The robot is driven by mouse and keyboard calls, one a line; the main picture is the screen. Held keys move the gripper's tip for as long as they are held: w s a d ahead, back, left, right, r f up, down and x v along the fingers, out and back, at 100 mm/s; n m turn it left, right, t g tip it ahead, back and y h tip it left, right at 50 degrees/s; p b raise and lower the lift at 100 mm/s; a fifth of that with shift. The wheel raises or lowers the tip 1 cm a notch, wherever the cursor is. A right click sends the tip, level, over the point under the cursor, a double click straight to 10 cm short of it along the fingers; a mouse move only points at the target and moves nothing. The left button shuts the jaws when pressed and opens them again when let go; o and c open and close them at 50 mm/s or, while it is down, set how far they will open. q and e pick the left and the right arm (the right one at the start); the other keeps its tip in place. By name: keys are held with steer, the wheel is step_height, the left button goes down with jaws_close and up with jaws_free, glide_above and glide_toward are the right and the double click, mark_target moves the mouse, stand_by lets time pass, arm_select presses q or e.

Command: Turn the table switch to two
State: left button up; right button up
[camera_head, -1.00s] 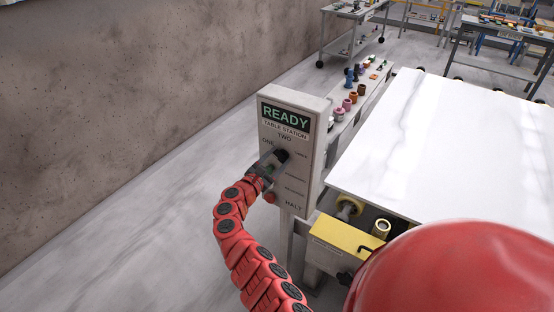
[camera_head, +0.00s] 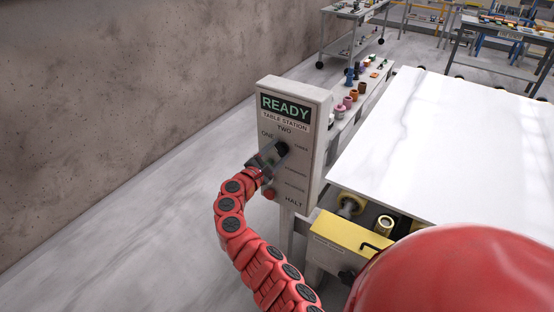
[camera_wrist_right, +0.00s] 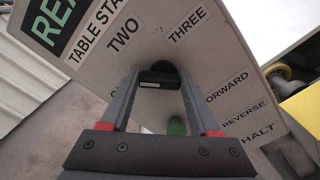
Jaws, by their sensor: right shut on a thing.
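The table switch, a black knob (camera_head: 282,148), sits on the grey TABLE STATION panel (camera_head: 305,155) below a READY display. My right gripper (camera_head: 277,150) reaches it from the front left and is shut on it. In the right wrist view the knob (camera_wrist_right: 158,77) is between the two fingertips of the gripper (camera_wrist_right: 158,82), and the panel looks tilted. The labels TWO and THREE show above the knob; ONE is mostly hidden there by a finger but reads in the head view. The setting the knob points to cannot be told. My left gripper is not in view.
A red HALT button (camera_head: 269,194) is low on the panel, close under my right wrist. A green button (camera_wrist_right: 177,126) shows below the knob. The white slab (camera_head: 430,150) lies to the right, with a yellow housing (camera_head: 345,238) near the panel's foot. Floor left is clear.

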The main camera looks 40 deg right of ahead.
steer(key=m+b, duration=0.2)
steer(key=b, duration=0.1)
steer(key=m+b, duration=0.2)
steer(key=b, duration=0.1)
steer(key=f+m+b, duration=0.1)
steer(key=m+b, duration=0.1)
steer(key=b, duration=0.2)
steer(key=shift+s+d+m, duration=0.1)
steer(key=shift+s+m, duration=0.05)
steer(key=shift+m, duration=0.15)
steer(key=shift+r+m+b, duration=0.3)
steer(key=shift+m+b, duration=0.4)
steer(key=shift+b, duration=0.35)
steer(key=o, duration=1.4)
steer(key=shift+c, duration=0.2)
steer(key=shift+r, duration=0.1)
steer(key=b+v, duration=0.3)
steer(key=v, duration=1.4)
steer(key=shift+a, duration=0.25)
